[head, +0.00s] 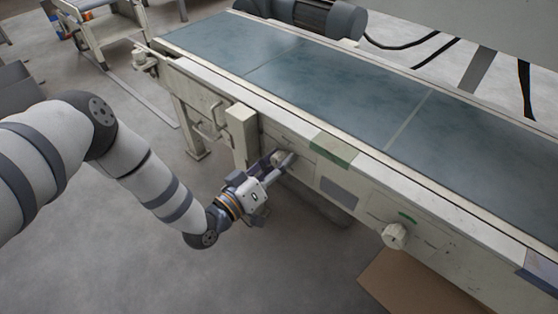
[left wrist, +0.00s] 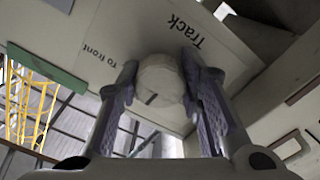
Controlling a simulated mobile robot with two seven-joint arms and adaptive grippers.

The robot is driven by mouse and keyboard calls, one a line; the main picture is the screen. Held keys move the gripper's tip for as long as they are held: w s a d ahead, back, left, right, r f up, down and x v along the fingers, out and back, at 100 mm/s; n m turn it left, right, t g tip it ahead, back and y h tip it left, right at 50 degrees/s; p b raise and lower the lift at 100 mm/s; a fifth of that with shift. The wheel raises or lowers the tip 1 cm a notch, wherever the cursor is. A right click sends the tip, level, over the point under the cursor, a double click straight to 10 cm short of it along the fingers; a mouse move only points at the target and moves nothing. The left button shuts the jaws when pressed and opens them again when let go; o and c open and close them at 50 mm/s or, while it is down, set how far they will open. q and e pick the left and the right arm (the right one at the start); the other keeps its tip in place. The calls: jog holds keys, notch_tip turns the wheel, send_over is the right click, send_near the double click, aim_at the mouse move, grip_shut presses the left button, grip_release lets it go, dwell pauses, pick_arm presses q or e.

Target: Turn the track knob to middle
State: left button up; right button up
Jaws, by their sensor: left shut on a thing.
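The track knob (left wrist: 160,82) is a round off-white knob with a short dark mark on its face. It sits on the conveyor's side panel, beside the printed words "Track" and "to front" in the left wrist view. My left gripper (left wrist: 165,95) has one finger on each side of the knob and is shut on it. In the head view the left gripper (head: 281,163) reaches the panel from the left, and its fingers hide part of the knob. My right gripper shows in neither view.
A second white knob (head: 394,236) is on the same panel farther right. The conveyor belt (head: 330,85) runs above. A cream post (head: 242,135) stands just left of my gripper. A brown cardboard piece (head: 415,285) lies below the panel. The floor around my arm is clear.

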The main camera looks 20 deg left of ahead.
pick_arm(q)
jog(key=shift+s+f+n, duration=0.1)
jog(key=shift+n, duration=0.3)
jog(key=o, duration=1.2)
jog(key=shift+c, duration=0.2)
jog(key=v, duration=1.2)
